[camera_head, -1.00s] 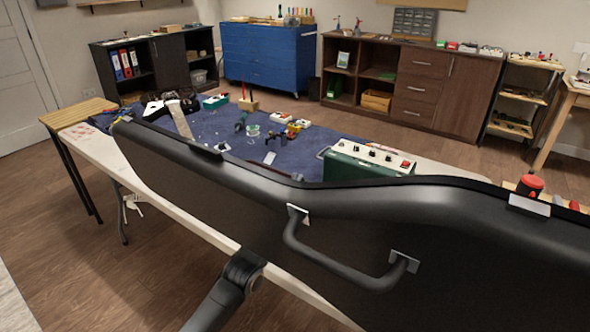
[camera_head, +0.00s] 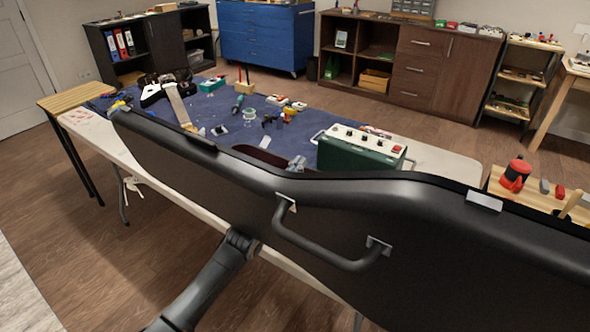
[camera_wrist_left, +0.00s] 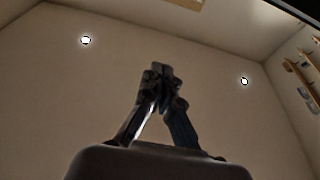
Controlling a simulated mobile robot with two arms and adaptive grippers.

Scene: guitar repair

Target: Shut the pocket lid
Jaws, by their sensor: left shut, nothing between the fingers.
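A large black guitar case panel (camera_head: 330,215) with a handle (camera_head: 330,250) and metal latches stands upright across the front of the head view. It blocks most of what lies behind it. A small dark red flat piece (camera_head: 258,156) shows just over its rim; I cannot tell whether this is the pocket lid. The pocket itself is hidden. My left arm rises from the bottom to the case panel in the head view, with its gripper not clearly visible there. In the left wrist view, my left gripper (camera_wrist_left: 158,75) is shut and empty, against a plain wall. My right gripper is not seen.
Behind the case, a table with a blue mat (camera_head: 215,110) holds small tools, a guitar neck (camera_head: 178,104) and a green box with knobs (camera_head: 360,148). A wooden tray with a red-topped item (camera_head: 515,175) is at right. Open floor (camera_head: 70,240) lies at left.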

